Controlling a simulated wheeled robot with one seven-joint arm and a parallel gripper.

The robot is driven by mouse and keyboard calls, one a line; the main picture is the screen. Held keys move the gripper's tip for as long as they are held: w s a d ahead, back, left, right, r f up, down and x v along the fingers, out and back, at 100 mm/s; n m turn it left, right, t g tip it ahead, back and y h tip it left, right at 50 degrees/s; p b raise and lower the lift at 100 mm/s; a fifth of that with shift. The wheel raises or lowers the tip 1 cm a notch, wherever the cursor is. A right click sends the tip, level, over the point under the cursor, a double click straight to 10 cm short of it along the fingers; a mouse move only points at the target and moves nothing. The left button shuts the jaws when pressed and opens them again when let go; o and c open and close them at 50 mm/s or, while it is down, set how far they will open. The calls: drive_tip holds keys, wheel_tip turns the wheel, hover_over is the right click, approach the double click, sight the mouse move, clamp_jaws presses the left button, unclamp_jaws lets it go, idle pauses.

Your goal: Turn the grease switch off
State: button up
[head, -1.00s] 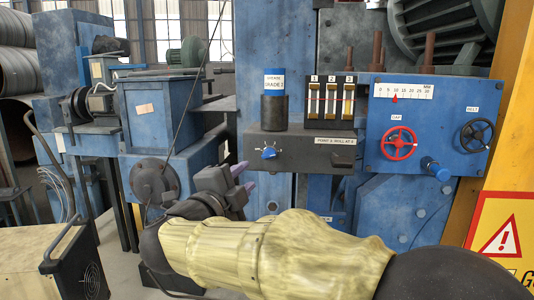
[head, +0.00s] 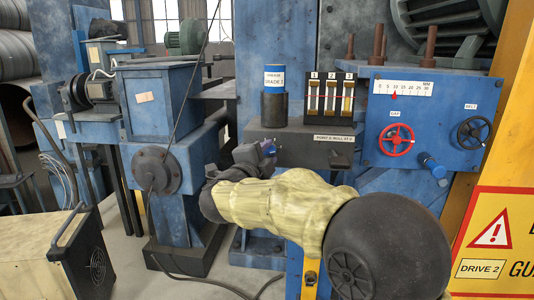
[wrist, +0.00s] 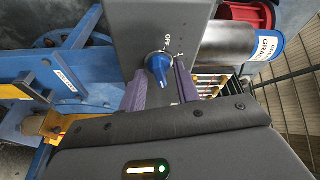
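The grease switch is a blue knob (wrist: 159,66) on the face of a dark grey box (wrist: 150,20). An "OFF" label is printed beside the knob; its pointer setting is hard to read. In the wrist view my gripper (wrist: 160,82) has its two purple fingers apart, with the knob between or just beyond their tips. I cannot tell whether either finger touches it. In the head view my gripper (head: 264,150) is in front of the left part of the box (head: 318,149) and mostly hides the knob.
A blue-and-black grease canister (head: 274,102) stands on the box. Right of it are the numbered gauges (head: 330,98) and a blue panel with a red handwheel (head: 397,140) and a black handwheel (head: 476,134). A cream cabinet (head: 40,262) stands at lower left.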

drive_tip(key=c, duration=0.6)
drive_tip(key=shift+c, duration=0.2)
